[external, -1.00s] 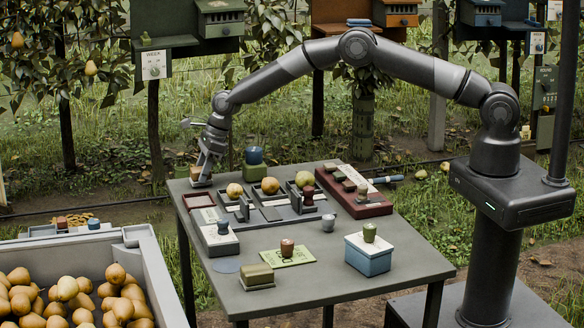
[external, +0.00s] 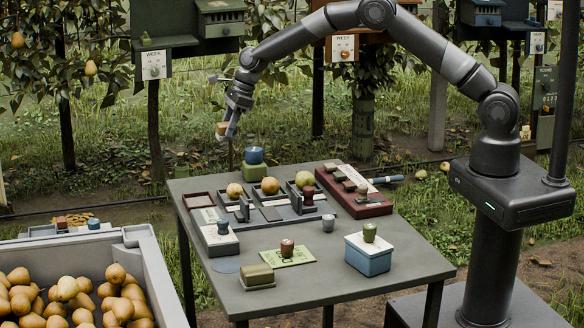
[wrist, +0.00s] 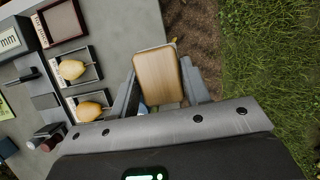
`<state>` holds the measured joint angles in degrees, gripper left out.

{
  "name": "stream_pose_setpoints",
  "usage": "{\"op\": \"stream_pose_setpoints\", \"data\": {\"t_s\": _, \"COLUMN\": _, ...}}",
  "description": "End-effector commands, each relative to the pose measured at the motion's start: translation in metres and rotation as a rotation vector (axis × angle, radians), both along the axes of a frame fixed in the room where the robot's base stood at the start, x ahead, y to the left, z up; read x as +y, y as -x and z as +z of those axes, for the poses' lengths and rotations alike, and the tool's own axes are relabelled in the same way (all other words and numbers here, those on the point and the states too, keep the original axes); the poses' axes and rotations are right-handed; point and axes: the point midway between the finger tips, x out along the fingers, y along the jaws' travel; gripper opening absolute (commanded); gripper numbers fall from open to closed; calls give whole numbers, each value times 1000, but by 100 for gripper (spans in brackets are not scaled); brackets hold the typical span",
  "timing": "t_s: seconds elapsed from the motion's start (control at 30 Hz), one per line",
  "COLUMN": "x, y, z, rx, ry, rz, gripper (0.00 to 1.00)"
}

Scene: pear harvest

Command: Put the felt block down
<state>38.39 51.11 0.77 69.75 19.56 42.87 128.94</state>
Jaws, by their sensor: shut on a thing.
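My gripper (external: 230,130) is shut on the felt block (external: 222,128), raised above the far left edge of the grey table (external: 330,265). The block shows as a tan, wood-grained rounded rectangle (wrist: 157,76) between my fingers in the wrist view. Its underside is hidden, so I cannot see any felt.
Pears in a divided grey tray (external: 268,215), a dark red rack (external: 355,205) and a blue box (external: 367,260) stand on the table.

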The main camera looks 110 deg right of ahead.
Motion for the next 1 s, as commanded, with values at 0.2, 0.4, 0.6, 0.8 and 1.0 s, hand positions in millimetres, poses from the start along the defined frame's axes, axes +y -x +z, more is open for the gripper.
{"op": "stream_pose_setpoints", "data": {"t_s": 0.2, "x": 32, "y": -17, "z": 0, "rx": 2, "ry": -2, "rz": 34, "gripper": 20}}
{"op": "stream_pose_setpoints", "data": {"t_s": 0.4, "x": 110, "y": -51, "z": -2, "rx": 7, "ry": -3, "rz": 111, "gripper": 20}}
{"op": "stream_pose_setpoints", "data": {"t_s": 0.6, "x": 197, "y": -76, "z": -3, "rx": 9, "ry": -3, "rz": 188, "gripper": 20}}
{"op": "stream_pose_setpoints", "data": {"t_s": 0.8, "x": 283, "y": -92, "z": -1, "rx": 8, "ry": -2, "rz": 263, "gripper": 20}}
{"op": "stream_pose_setpoints", "data": {"t_s": 1.0, "x": 362, "y": -96, "z": 0, "rx": 6, "ry": 0, "rz": 328, "gripper": 20}}
